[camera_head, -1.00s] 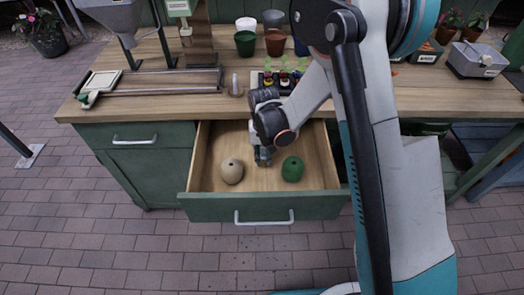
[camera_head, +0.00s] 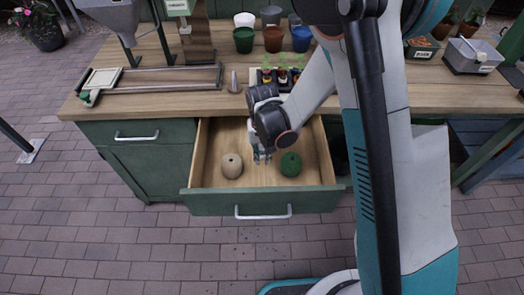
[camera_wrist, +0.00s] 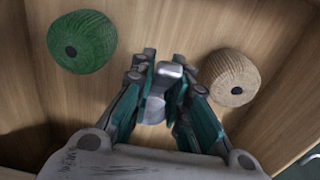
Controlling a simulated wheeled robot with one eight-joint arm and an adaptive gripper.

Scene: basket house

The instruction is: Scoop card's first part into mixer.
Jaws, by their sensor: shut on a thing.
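My gripper (camera_head: 262,156) reaches down into the open drawer (camera_head: 263,203), between a tan twine ball (camera_head: 231,166) and a green twine ball (camera_head: 291,164). In the wrist view, the teal fingers of my gripper (camera_wrist: 160,92) are shut on a grey metal object (camera_wrist: 169,70) with a rounded end. My fingers hide much of it, so I cannot tell its full shape. The green ball (camera_wrist: 82,42) and tan ball (camera_wrist: 229,77) lie on either side, apart from the fingers. A small card or sign (camera_head: 178,7) stands at the back left; its text is unreadable. I cannot make out a mixer.
The wooden bench top (camera_head: 190,104) holds a framed metal rail (camera_head: 160,78), a grey hopper (camera_head: 110,12), several coloured pots (camera_head: 273,40) and a seedling tray (camera_head: 283,72). A small metal cone (camera_head: 234,82) stands near the front edge. A grey bin (camera_head: 472,55) stands at right.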

